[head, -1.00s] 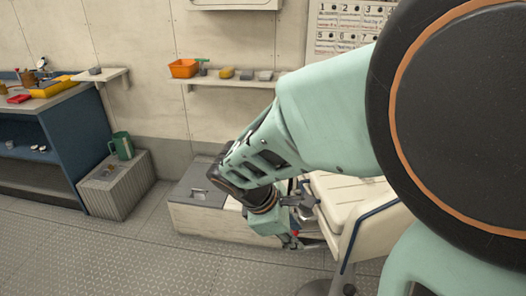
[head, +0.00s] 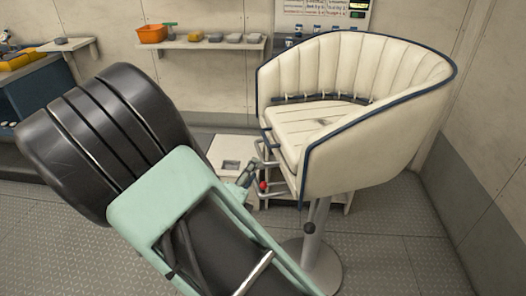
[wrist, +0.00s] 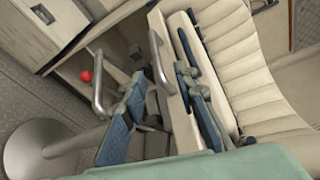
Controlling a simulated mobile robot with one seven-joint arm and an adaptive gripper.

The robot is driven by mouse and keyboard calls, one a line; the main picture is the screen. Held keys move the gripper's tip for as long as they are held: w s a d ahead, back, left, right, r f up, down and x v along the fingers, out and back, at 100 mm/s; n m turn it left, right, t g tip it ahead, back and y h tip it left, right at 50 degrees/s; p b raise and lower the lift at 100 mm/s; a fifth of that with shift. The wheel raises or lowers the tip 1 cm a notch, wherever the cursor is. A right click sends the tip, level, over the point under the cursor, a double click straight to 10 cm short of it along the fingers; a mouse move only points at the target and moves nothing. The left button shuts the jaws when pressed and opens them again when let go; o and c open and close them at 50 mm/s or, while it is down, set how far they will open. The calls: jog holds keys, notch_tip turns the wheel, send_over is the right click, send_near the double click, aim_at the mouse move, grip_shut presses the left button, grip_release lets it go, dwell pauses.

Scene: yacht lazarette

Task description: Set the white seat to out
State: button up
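The white seat (head: 345,130) is a cream padded tub chair with blue piping, upright on a metal pedestal (head: 318,235) at the right of the head view. Its padded edge (wrist: 225,50) fills the right of the wrist view. Grey bar handles (head: 268,162) and a red ball knob (head: 263,185) show at its front left, below the cushion. A bar handle (wrist: 97,85) and the knob (wrist: 86,76) also show in the wrist view. My gripper (wrist: 162,108) is open at the seat's front edge, fingers apart; contact is unclear. My arm partly hides the gripper (head: 247,177) in the head view.
A low pale locker (head: 232,150) stands behind my gripper. A wall shelf (head: 210,43) holds an orange bin (head: 152,33) and small items. A blue workbench (head: 45,90) is at the left. Metal flooring (head: 385,245) is open to the right of the pedestal.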

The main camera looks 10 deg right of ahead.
aim_at(259, 151)
jog(key=shift+n, duration=0.6)
jog(key=b+x, duration=0.1)
jog(key=x, duration=0.6)
jog(key=a+b+x, duration=0.1)
jog(key=x, duration=0.3)
jog(key=shift+w+b, duration=0.2)
jog(key=shift+b, duration=0.15)
grip_shut()
